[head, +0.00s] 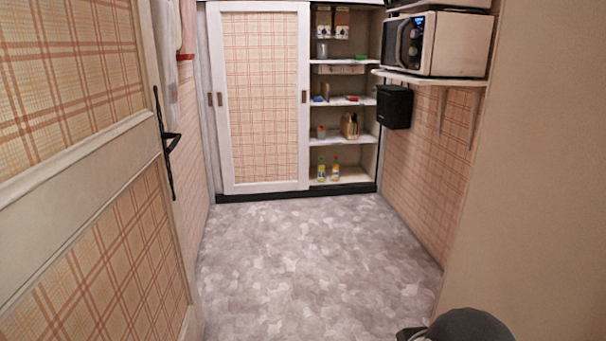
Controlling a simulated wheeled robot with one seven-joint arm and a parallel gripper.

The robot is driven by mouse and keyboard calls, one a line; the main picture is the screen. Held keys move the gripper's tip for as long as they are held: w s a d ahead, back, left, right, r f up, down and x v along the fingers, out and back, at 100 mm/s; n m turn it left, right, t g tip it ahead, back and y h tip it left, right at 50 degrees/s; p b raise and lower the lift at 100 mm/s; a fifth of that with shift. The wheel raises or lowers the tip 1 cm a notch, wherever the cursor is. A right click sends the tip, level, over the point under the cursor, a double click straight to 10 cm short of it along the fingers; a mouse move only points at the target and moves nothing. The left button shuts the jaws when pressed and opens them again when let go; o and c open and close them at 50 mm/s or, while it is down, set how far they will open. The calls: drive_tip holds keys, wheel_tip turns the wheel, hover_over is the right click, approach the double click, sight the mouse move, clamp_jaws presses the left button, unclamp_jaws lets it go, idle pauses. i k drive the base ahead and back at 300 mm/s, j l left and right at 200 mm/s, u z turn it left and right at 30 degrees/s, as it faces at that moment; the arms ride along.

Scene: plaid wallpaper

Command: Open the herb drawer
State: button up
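No drawer marked for herbs can be made out in the head view. At the far end stands a cabinet with a sliding plaid door (265,95) covering its left part. Its right part is open and shows white shelves (342,137) with small jars, boxes and two bottles (328,169). A dark rounded part of my own body shows at the bottom right edge. My gripper is not in view.
A plaid-panelled door (85,165) with a black handle (167,140) stands along the left. A microwave (437,43) sits on a wall shelf at right, with a black box (394,106) below. A beige wall fills the right. The grey floor (310,260) between is clear.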

sight(347, 67)
drive_tip(key=i, duration=4.7)
